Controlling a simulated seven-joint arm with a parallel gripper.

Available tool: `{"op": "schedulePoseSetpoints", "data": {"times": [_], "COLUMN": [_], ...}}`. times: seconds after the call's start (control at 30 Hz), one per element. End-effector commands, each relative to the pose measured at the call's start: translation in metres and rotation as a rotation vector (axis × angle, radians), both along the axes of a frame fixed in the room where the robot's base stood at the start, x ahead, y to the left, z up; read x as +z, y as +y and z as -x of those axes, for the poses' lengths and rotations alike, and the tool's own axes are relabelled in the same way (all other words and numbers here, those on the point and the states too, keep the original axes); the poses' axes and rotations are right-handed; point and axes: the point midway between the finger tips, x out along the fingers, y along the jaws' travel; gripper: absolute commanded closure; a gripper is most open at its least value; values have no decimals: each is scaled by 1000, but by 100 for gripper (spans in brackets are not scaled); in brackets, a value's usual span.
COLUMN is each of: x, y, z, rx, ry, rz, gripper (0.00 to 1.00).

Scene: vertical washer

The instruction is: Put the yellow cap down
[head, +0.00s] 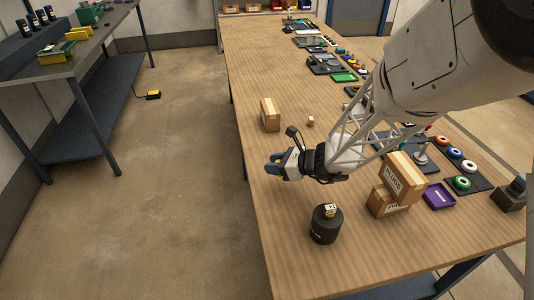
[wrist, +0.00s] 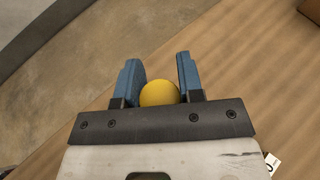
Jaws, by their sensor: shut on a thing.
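The yellow cap (wrist: 159,93) shows in the wrist view as a round yellow shape between the two blue fingers of my gripper (wrist: 157,80). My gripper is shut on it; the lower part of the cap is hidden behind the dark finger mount. In the head view my gripper (head: 276,164) is over the left edge of the wooden table (head: 270,215), pointing left. The height of the gripper above the table is hard to tell.
A black cylinder (head: 325,229) with a small box on top stands nearer the front. Cardboard boxes (head: 402,180) are stacked to the right, near a purple tray (head: 439,196). Another box (head: 270,114) stands behind the gripper. Bare tabletop lies between the gripper and the cylinder.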

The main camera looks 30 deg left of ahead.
Motion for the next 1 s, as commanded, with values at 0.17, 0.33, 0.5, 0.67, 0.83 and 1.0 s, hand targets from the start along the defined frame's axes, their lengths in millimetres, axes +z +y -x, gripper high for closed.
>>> {"op": "schedulePoseSetpoints", "data": {"times": [0.17,0.33,0.5,0.67,0.83,1.0], "x": [-3,-5,-8,-8,-9,-9], "y": [19,37,55,67,74,75], "z": [-18,-34,-51,-63,-69,-70], "rx": [1,1,1,0,0,0], "ry": [-1,-1,-1,-1,-1,-1], "rz": [1,1,1,0,0,0], "gripper": [89,89,89,89,89,89]}}
